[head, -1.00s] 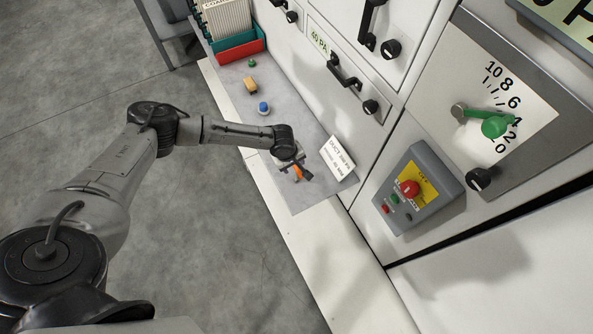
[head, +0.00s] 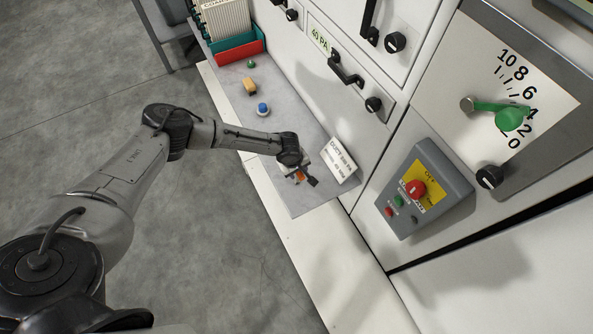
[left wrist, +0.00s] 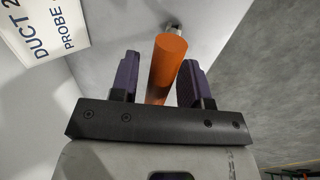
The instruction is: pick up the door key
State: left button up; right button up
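An orange cylindrical handle (left wrist: 166,68) with a small metallic piece at its far end lies between my left gripper's fingers in the left wrist view. It may be the door key; its shape beyond the handle is mostly hidden. My left gripper (left wrist: 160,80) is open around the handle, with a narrow gap visible on each side. In the head view, my left gripper (head: 301,178) is low over the near end of the grey shelf mat, and only a bit of orange shows by it. My right gripper is not in view.
A white duct-probe sign (head: 340,160) stands close beside the left gripper. A blue knob-like object (head: 263,109), a tan block (head: 249,86) and a green piece (head: 251,64) lie farther along the grey mat (head: 305,206). A control box (head: 424,190) is at right.

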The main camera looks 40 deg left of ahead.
pick_arm(q)
grip_shut()
dwell(0.3)
jog(key=shift+r+p, duration=0.45)
jog(key=shift+r, duration=0.15)
jog(key=r+p, duration=0.1)
jog(key=r, duration=0.1)
jog(key=d+r+p, duration=0.1)
jog(key=r, duration=0.1)
jog(key=shift+s+d+p, duration=0.1)
jog(key=shift+p, duration=0.2)
jog(key=d+r+p, duration=0.3)
jog(key=d+r, duration=0.2)
jog(key=d, duration=0.5)
jog(key=shift+d+r+p, duration=0.25)
jog(key=shift+r+p, duration=0.15)
